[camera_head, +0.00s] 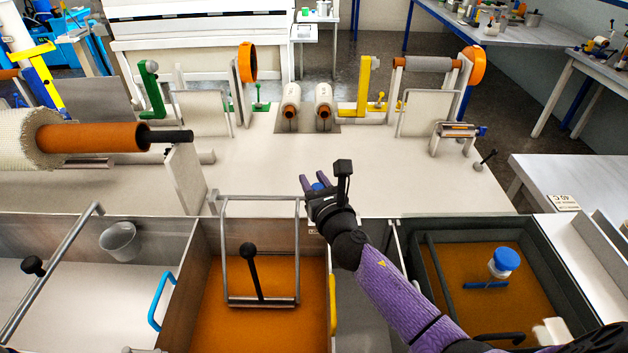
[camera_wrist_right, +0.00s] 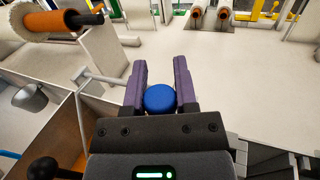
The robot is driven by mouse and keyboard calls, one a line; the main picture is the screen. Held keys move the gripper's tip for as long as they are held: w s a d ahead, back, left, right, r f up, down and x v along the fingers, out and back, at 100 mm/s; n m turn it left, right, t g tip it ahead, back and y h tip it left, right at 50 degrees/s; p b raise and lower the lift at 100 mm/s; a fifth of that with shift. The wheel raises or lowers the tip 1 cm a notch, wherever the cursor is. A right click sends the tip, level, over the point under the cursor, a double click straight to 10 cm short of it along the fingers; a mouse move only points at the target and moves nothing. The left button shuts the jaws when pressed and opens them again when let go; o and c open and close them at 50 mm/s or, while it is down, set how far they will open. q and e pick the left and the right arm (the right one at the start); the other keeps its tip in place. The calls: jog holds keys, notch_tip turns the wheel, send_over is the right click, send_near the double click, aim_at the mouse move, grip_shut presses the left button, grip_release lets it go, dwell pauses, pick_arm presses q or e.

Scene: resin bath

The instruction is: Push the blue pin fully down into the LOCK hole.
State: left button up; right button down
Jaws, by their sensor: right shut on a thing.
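My right gripper (camera_head: 314,182) is over the pale worktop just behind the middle orange bath. In the right wrist view its two purple fingers (camera_wrist_right: 160,75) stand on either side of the round blue top of the blue pin (camera_wrist_right: 159,98), and the gripper is shut on it. A small bit of the pin's blue (camera_head: 318,187) also shows between the fingers in the head view. The pin's lower part is hidden, so I cannot tell whether it is in a hole. I cannot make out the LOCK hole. My left gripper is not in view.
The middle bath (camera_head: 207,290) has a metal frame (camera_head: 261,199) at its back. A dark-rimmed bath (camera_head: 480,219) with a blue-capped jar (camera_head: 506,260) is at right. A large roller (camera_head: 95,137) lies at left. The worktop (camera_head: 430,178) right of my gripper is clear.

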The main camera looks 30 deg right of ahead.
jog(key=shift+f+b, duration=1.4)
jog(key=shift+f, duration=0.1)
jog(key=shift+c, duration=1.6)
grip_release()
jog(key=s, duration=1)
jog(key=shift+a, duration=0.4)
jog(key=shift+r+p, duration=0.15)
jog(key=shift+p, duration=0.2)
